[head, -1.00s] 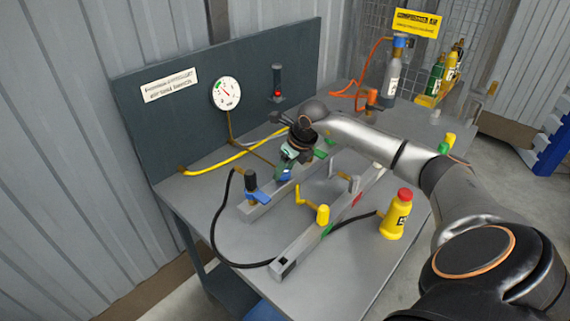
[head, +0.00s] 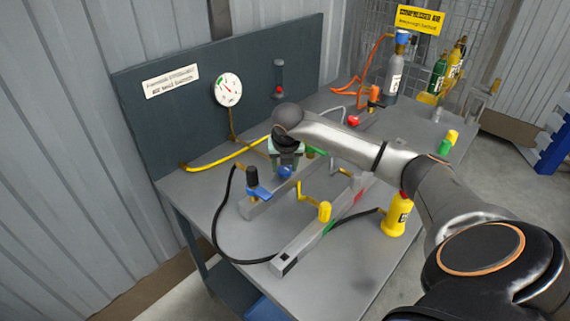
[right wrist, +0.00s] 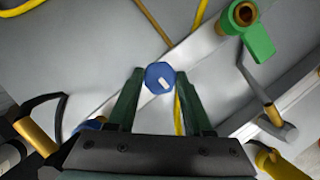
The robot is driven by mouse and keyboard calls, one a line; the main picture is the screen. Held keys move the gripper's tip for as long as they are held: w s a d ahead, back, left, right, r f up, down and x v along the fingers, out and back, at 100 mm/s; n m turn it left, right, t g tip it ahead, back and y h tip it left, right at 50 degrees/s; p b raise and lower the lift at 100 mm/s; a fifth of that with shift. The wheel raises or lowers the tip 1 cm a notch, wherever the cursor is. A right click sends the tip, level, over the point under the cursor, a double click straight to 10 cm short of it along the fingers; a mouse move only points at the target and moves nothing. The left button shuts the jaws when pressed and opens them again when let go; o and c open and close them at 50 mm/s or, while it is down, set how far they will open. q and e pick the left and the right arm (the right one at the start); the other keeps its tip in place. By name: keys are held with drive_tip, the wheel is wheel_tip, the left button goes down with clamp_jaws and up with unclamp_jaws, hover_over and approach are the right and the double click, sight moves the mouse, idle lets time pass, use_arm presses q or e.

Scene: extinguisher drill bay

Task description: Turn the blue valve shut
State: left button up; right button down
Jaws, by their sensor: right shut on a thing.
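A round blue valve knob (head: 286,172) with a white mark sits on the grey rail nearer the back panel. In the right wrist view the knob (right wrist: 160,77) lies between the fingertips of my right gripper (right wrist: 160,80). In the head view my right gripper (head: 286,158) points down at the knob and partly hides it. It is shut on the blue knob. A separate blue lever (head: 258,191) is on a black-topped fitting to the left on the same rail. My left gripper is not in view.
A yellow-handled valve (head: 324,212) stands on the front rail. A green lever valve (right wrist: 257,35) is close to the gripper. A black hose (head: 218,225) loops at the left. A yellow bottle (head: 397,216) stands at the right beneath my arm. A gauge (head: 228,89) hangs on the panel.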

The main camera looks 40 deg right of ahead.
drive_tip(key=shift+m, duration=0.3)
drive_tip(key=shift+c, duration=1.5)
unclamp_jaws()
drive_tip(key=v, duration=1.2)
drive_tip(key=shift+r, duration=0.3)
drive_tip(key=shift+a+f, duration=0.1)
